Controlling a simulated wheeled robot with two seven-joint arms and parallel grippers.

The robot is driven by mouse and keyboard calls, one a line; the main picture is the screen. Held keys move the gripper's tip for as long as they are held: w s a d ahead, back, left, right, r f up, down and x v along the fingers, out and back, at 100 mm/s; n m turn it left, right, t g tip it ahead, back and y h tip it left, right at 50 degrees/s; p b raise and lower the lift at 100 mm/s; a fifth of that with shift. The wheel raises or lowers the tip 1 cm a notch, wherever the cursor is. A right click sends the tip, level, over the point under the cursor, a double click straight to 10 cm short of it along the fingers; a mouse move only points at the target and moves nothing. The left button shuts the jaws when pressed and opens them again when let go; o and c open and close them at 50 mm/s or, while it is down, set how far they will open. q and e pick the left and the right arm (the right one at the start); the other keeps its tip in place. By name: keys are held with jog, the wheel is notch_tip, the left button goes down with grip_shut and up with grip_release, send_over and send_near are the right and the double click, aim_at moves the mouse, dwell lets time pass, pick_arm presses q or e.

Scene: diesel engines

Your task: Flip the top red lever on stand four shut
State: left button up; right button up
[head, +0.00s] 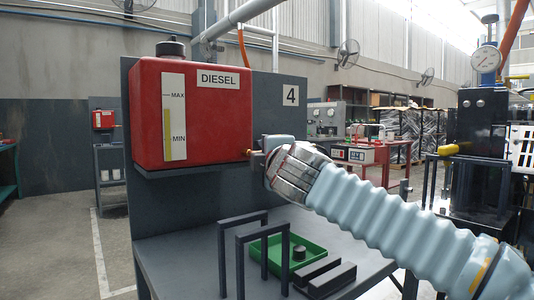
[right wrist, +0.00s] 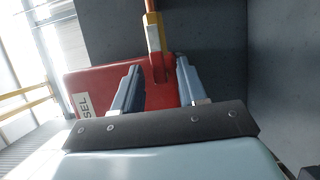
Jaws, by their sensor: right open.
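Stand four is a dark grey panel with a "4" sign (head: 290,95), and it carries a red diesel tank (head: 210,120) on a shelf. A small brass-orange fitting (head: 249,152) shows at the tank's lower right edge, beside my right gripper (head: 264,162). In the right wrist view, my right gripper (right wrist: 159,67) is open. A red lever-like part (right wrist: 158,70) lies between its fingers, below a yellow section (right wrist: 154,38) on an orange-red pipe. I cannot tell whether the fingers touch it. The hand hides most of this part in the head view. My left gripper is not in view.
Below the tank, the stand's table (head: 180,250) holds a green tray (head: 287,258), dark frames (head: 250,235) and dark blocks (head: 325,277). Machinery with a gauge (head: 487,59) stands at the right. The floor at the left is open.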

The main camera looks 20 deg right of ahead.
jog(key=shift+c, duration=0.4)
grip_shut()
jog(key=w+d+r+m+g+y+p, duration=0.1)
jog(key=d+r+m+g+y+p, duration=0.3)
jog(key=m, duration=0.9)
jog(key=shift+w+d+r+g+y+p, duration=0.35)
jog(key=shift+g+y+p, duration=0.4)
jog(key=shift+p, duration=0.8)
jog(key=shift+m, duration=0.3)
